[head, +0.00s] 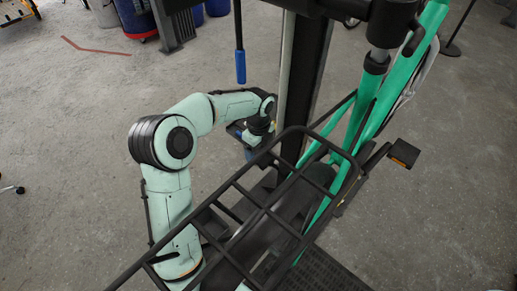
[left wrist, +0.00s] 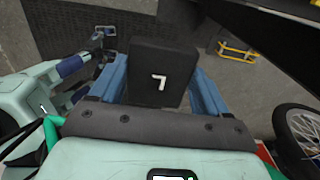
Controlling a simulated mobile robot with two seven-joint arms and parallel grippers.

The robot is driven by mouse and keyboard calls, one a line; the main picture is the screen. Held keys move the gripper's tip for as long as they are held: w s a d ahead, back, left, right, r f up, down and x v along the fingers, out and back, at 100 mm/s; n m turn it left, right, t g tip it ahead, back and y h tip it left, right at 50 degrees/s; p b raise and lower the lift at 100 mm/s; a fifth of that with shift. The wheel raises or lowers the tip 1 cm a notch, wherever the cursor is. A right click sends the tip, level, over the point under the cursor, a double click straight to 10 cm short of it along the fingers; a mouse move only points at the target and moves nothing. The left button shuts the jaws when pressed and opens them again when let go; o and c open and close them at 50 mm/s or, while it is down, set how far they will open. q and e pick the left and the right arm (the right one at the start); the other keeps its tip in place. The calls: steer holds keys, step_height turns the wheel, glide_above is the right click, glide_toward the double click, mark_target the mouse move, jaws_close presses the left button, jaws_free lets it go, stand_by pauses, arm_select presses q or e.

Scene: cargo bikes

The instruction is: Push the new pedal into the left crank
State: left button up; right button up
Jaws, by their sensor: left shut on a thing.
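My left gripper (left wrist: 162,85) is shut on the new pedal (left wrist: 160,72), a black block with a white mark like an upside-down L, between its blue fingers. In the head view the left gripper (head: 250,140) is low beside the bike's dark post, partly hidden by the rack; the pedal cannot be made out there. The left crank is hidden, so I cannot tell whether the pedal touches it. A pedal with an orange reflector (head: 403,152) shows on the bike's far right side.
The bike's green frame (head: 370,95) and black rack (head: 215,222) stand close to my left arm. A blue-handled rod (head: 240,66) hangs above the gripper. A black mat (head: 325,272) lies below. The grey floor at left is mostly clear; a wheel (left wrist: 298,135) shows in the left wrist view.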

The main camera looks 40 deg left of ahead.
arm_select(q)
steer(key=shift+s+d, duration=0.1)
steer(key=shift+d, duration=1.2)
arm_select(e)
steer(key=shift+s+f, duration=0.3)
steer(key=shift+s, duration=0.05)
arm_select(q)
steer(key=o, duration=1.1)
steer(key=shift+o, duration=0.2)
